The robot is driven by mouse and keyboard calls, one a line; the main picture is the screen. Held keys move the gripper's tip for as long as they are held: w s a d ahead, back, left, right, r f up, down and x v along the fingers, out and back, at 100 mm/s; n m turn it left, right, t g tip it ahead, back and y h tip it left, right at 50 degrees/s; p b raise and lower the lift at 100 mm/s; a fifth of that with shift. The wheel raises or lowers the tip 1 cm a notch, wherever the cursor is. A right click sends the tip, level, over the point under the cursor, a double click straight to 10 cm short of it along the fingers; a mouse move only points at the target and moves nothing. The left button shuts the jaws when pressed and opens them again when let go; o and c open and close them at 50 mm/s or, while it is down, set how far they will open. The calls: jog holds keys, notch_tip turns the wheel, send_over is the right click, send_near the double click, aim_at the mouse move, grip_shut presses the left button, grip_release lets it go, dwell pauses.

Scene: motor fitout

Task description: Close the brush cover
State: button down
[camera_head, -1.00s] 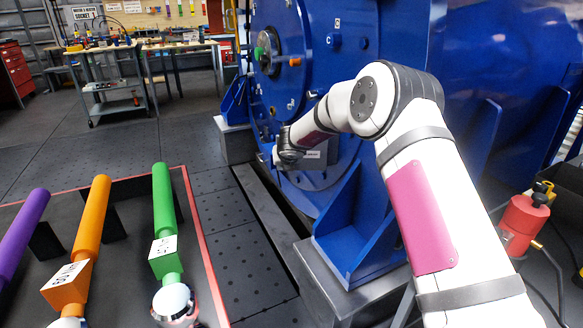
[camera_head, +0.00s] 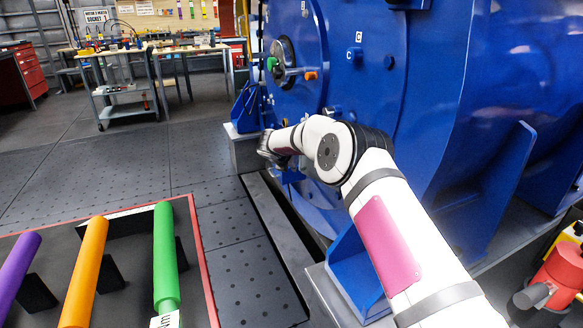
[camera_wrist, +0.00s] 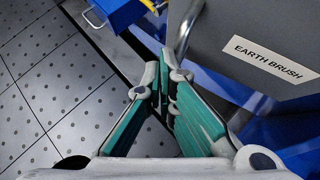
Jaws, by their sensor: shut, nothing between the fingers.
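The brush cover (camera_wrist: 238,30) is a grey panel labelled "EARTH BRUSH" at the upper right of the wrist view. A bent metal handle (camera_wrist: 186,28) shows at its left edge. My gripper (camera_wrist: 160,73), with teal fingers, is shut and empty, just below and left of the handle. I cannot tell whether a fingertip touches the cover. In the head view my gripper (camera_head: 266,146) is beside the lower left of the blue motor (camera_head: 425,100). My arm hides much of that area, and I cannot make out the cover there.
A tray with purple, orange and green rods (camera_head: 164,255) lies at the lower left. A dark slot and metal rail (camera_head: 268,225) run along the motor's base. Perforated floor (camera_head: 130,160) is clear on the left. A red device (camera_head: 560,272) stands at the lower right.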

jog(key=w+d+b, duration=0.3)
jog(key=w, duration=0.2)
jog(key=shift+w+d, duration=0.25)
jog(key=shift+d, duration=0.1)
jog(key=shift+d+f, duration=0.1)
jog(key=shift+d, duration=0.1)
dwell(0.4)
jog(key=shift+a, duration=0.15)
jog(key=v, duration=1.2)
